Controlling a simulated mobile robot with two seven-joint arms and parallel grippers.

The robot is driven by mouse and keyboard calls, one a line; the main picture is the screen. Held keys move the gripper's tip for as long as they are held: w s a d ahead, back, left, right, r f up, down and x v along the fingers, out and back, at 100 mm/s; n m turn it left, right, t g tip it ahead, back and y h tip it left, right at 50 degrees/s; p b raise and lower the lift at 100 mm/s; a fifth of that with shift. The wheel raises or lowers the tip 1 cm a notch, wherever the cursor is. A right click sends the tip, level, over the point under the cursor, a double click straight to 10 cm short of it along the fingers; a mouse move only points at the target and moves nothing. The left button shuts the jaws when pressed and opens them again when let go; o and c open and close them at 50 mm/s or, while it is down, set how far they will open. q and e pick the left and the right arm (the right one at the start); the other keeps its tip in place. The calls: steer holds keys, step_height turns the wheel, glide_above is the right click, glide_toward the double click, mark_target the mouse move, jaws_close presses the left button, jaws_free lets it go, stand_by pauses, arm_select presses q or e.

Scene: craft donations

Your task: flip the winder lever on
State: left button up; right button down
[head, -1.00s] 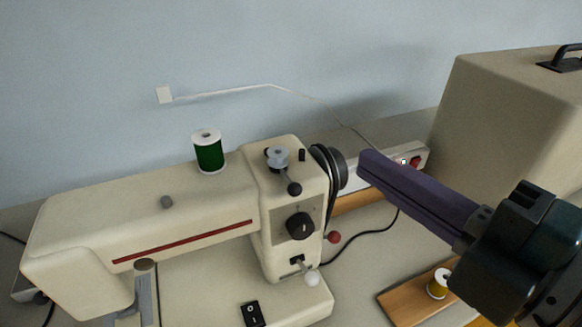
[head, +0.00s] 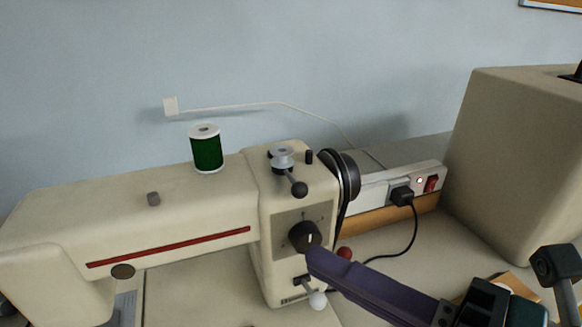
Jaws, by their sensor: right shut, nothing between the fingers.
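The winder lever (head: 298,187) is a short grey stem with a black ball, on the upper front of the cream sewing machine (head: 215,205). It points down and to the right below the grey bobbin winder (head: 283,157). My right gripper (head: 318,259) has its purple fingers shut with nothing between them. Its tips are below the winder lever and apart from it in the picture. They overlap the lower edge of the black dial (head: 304,236); I cannot tell if they touch it. My left gripper is not in view.
A white-ball lever (head: 317,300) and a red ball (head: 344,254) sit close to the fingers. A green thread spool (head: 207,150) stands on top of the machine. Behind are a handwheel (head: 345,175) and a power strip (head: 375,190). A beige case (head: 515,155) stands at right.

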mark_target(301, 211)
steer(key=w+a, duration=0.1)
steer(key=w, duration=0.1)
steer(key=w+a, duration=0.1)
steer(key=w, duration=0.1)
steer(key=w+a+p, duration=0.1)
steer(key=w, duration=0.1)
steer(key=shift+w+a, duration=0.2)
steer(key=shift+w, duration=0.2)
steer(key=shift+w+d+r, duration=0.15)
steer(key=shift+w+d, duration=0.05)
steer(key=shift+d, duration=0.2)
